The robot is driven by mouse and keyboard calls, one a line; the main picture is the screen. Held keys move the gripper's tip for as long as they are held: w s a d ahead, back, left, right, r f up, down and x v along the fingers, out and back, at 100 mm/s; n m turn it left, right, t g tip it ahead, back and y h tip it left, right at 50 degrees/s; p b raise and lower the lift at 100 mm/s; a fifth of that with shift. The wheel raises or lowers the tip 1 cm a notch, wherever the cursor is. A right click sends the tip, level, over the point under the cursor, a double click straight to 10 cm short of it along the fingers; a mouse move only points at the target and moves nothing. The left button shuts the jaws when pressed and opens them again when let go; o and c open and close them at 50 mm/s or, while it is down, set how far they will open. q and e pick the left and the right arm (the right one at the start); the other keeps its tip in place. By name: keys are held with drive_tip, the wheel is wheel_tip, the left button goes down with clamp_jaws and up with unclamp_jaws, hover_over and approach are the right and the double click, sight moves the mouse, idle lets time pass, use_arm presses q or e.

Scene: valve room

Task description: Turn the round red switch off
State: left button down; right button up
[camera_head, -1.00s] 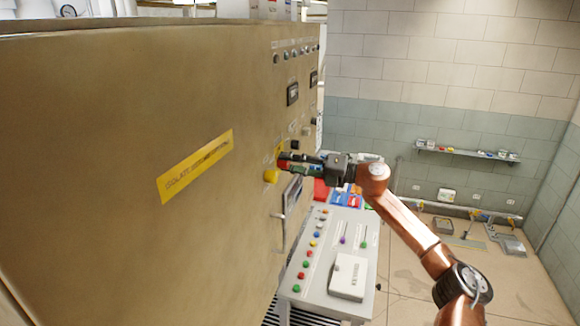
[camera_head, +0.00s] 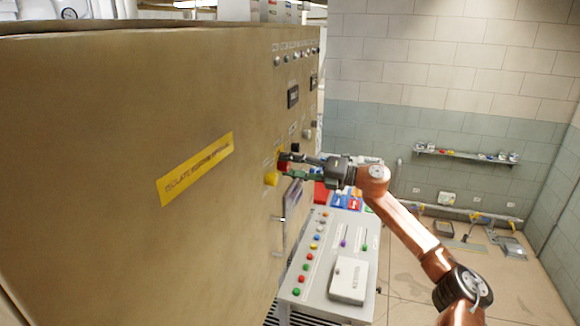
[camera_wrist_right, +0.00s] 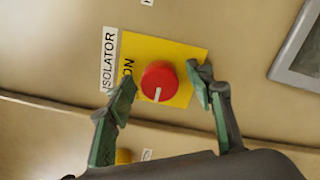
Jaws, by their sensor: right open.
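The round red switch (camera_wrist_right: 159,81) sits on a yellow plate (camera_wrist_right: 190,52) on the tan cabinet. The plate reads "ON" and a label beside it reads "ISOLATOR". A white mark on the knob points down in the right wrist view. My right gripper (camera_wrist_right: 160,92) is open, with one green-padded finger on each side of the knob. Gaps show between both fingers and the knob. In the head view the right gripper (camera_head: 288,167) reaches the cabinet face from the right, and the red switch (camera_head: 283,160) shows at its fingertips. My left gripper is not in view.
A yellow button (camera_head: 271,178) sits just below the switch, near a cabinet handle (camera_head: 280,235). A grey control desk (camera_head: 322,262) with coloured buttons stands below my right arm. Open floor lies right of the desk.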

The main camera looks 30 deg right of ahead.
drive_tip(key=v, duration=1.2)
drive_tip(key=shift+f, duration=0.1)
idle(0.4)
